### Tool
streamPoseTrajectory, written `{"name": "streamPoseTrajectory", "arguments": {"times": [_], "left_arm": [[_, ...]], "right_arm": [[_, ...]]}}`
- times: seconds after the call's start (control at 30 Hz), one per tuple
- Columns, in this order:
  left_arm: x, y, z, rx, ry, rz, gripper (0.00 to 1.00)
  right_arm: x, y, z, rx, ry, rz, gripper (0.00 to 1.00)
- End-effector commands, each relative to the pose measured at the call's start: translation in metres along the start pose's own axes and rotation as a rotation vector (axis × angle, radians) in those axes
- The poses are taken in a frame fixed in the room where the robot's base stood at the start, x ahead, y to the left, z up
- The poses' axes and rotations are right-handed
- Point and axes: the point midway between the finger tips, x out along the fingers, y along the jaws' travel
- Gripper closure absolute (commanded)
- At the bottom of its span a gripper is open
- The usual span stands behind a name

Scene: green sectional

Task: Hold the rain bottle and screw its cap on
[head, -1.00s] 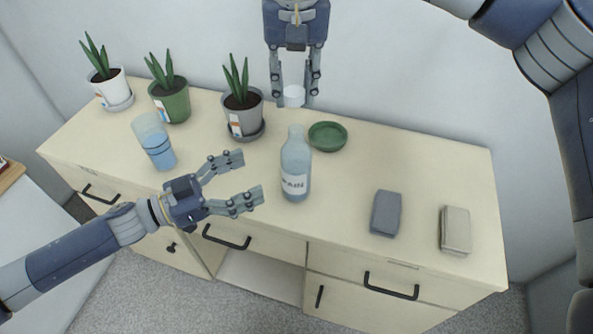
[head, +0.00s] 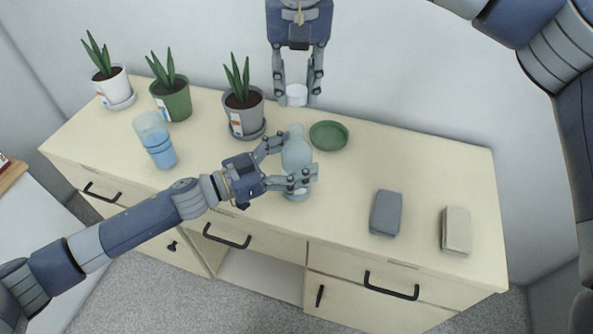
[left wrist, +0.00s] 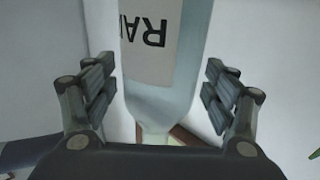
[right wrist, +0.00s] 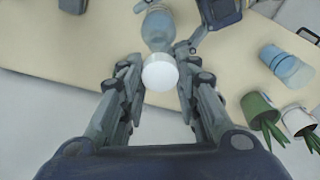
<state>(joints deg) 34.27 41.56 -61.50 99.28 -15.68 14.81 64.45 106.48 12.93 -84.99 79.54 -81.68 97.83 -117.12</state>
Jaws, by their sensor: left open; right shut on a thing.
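The rain bottle (head: 296,152) stands upright on the cabinet top, pale blue with a white label. In the left wrist view the bottle (left wrist: 165,85) appears upside down between the fingers. My left gripper (head: 287,162) is open, with its fingers on either side of the bottle; the left wrist view shows gaps on both sides. My right gripper (head: 297,97) is shut on the white cap (head: 297,95), above and behind the bottle. In the right wrist view the cap (right wrist: 160,73) sits between the fingertips, apart from the bottle (right wrist: 158,28). The left fingers hide part of the label.
A green dish (head: 329,135) lies just behind and right of the bottle. A potted plant (head: 244,112) stands behind left, with a green pot (head: 171,100), a white pot (head: 112,88) and a blue cup (head: 156,142) further left. A grey block (head: 386,213) and a beige block (head: 456,231) lie right.

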Motion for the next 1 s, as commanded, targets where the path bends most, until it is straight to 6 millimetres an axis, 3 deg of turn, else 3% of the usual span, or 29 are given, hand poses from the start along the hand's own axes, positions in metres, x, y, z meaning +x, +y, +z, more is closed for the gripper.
{"name": "streamPoseTrajectory", "arguments": {"times": [0.13,0.4,0.43,0.57,0.9,1.0], "left_arm": [[0.0,0.0,0.0,0.0,0.0,0.0,0.24],[0.0,0.0,0.0,-0.001,0.0,0.0,0.85],[0.0,0.0,0.0,-0.001,0.0,0.0,0.89],[0.0,0.0,0.0,-0.001,0.0,0.0,0.89],[0.0,0.0,0.0,-0.001,0.001,0.0,0.89],[0.0,0.0,0.0,-0.001,0.001,0.0,0.89]], "right_arm": [[0.0,0.0,0.0,0.0,0.0,0.0,0.77],[0.0,0.0,0.0,0.0,0.0,0.0,0.77],[0.0,0.0,0.0,0.0,0.0,0.0,0.77],[0.005,0.0,0.001,0.0,-0.001,0.001,0.77],[0.048,0.001,0.006,0.0,0.0,0.004,0.77],[0.049,0.001,0.006,0.0,0.002,0.004,0.77]]}}
